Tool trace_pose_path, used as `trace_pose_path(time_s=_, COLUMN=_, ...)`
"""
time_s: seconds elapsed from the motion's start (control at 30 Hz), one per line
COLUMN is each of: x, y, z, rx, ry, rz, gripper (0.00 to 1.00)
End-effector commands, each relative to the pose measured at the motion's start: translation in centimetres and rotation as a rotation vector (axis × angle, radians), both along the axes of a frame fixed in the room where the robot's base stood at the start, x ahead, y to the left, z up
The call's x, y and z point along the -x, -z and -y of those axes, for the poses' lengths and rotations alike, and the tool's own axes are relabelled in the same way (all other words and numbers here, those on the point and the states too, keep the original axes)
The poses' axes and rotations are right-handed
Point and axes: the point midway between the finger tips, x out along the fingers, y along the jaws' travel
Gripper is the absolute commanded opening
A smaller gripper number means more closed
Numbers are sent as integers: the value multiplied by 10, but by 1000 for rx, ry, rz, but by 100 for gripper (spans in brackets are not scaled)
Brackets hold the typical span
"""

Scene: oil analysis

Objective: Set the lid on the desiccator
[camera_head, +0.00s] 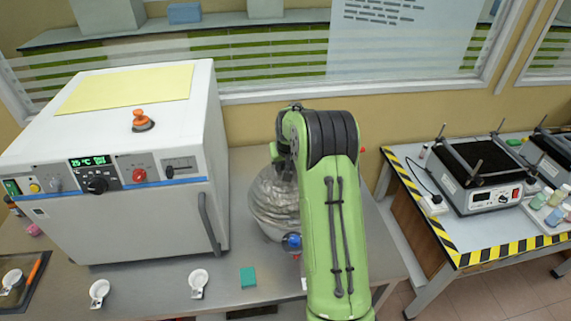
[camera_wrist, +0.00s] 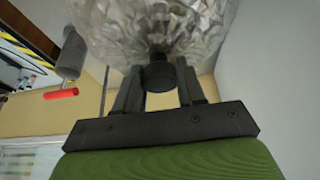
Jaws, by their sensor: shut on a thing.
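The desiccator (camera_head: 272,206), a rounded, clear glass vessel with a blue-ended fitting (camera_head: 292,242) low on its front, stands on the grey bench in the head view, partly hidden behind my green arm. In the wrist view my gripper (camera_wrist: 157,78) is shut on the black knob (camera_wrist: 158,74) of the clear, faceted-looking glass lid (camera_wrist: 120,28), with one finger on each side of the knob. The lid fills the top of that view. My arm hides the fingertips in the head view. I cannot tell whether the lid touches the desiccator's rim.
A white oven (camera_head: 130,165) with a handled door stands on the bench to the left. Small white dishes (camera_head: 198,280) and a teal block (camera_head: 248,277) lie along the bench front. A hotplate device (camera_head: 480,180) stands on the striped table at right. A wall and window are behind.

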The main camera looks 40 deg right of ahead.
Motion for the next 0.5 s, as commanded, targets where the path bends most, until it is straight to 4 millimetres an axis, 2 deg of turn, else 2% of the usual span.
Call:
trace_pose_path(time_s=0.27, x=-1, y=5, z=0, rx=2, ry=0, rz=4, gripper=0)
trace_pose_path(time_s=0.3, x=-1, y=5, z=0, rx=2, ry=0, rz=4, gripper=41)
trace_pose_path(time_s=0.5, x=0, y=5, z=0, rx=1, ry=0, rz=2, gripper=69)
